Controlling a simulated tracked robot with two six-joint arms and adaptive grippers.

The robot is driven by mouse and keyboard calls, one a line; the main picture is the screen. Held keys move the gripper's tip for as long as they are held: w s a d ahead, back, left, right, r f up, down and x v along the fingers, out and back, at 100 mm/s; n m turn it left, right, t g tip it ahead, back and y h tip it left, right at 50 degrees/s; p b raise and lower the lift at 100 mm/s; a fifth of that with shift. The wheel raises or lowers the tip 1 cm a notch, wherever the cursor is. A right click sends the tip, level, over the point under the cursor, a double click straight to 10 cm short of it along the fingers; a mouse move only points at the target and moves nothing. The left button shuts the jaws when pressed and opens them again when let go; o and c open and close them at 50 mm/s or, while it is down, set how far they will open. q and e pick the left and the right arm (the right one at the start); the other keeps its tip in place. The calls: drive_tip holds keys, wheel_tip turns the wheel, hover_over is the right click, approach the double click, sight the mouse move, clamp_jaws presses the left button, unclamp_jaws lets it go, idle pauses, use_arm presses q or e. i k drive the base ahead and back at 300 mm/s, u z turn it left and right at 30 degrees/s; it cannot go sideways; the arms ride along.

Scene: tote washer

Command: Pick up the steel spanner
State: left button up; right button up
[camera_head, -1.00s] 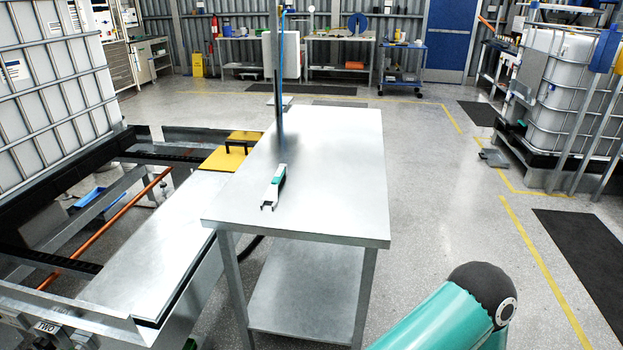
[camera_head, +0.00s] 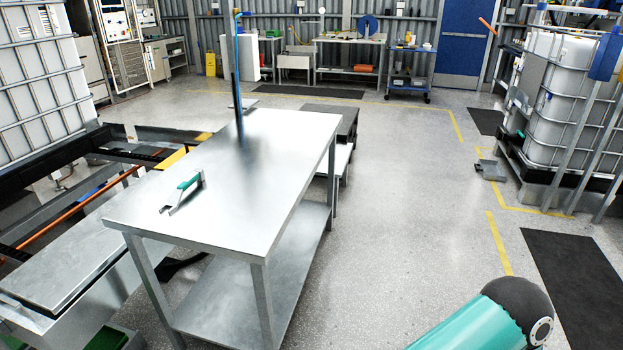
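A grey metal tool with a teal grip (camera_head: 189,183) lies on the bare steel table (camera_head: 245,205), near its left edge. Its pale forked end points toward the front left. It is the only spanner-like thing I see on the table, but it is too small to make out its exact shape. Neither of my grippers is in view. Only a teal link of one of my arms shows at the bottom right, well apart from the table and the tool.
A thin dark upright post with a blue top (camera_head: 238,75) stands by the table's far side. A lower shelf (camera_head: 240,275) lies under the tabletop. A steel-topped frame (camera_head: 75,255) adjoins on the left. The floor to the right is open up to a dark mat (camera_head: 575,270).

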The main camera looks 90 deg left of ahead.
sight(173, 202)
drive_tip(key=z, duration=0.25)
drive_tip(key=i, duration=0.55)
drive_tip(key=u, duration=1.4)
drive_tip(key=i, duration=0.15)
drive_tip(key=u, duration=2)
drive_tip(key=i, duration=0.2)
drive_tip(key=u, duration=1.15)
drive_tip(key=k, duration=0.3)
drive_tip(key=u, duration=0.6)
drive_tip(key=i, duration=1.35)
drive_tip(key=z, duration=0.45)
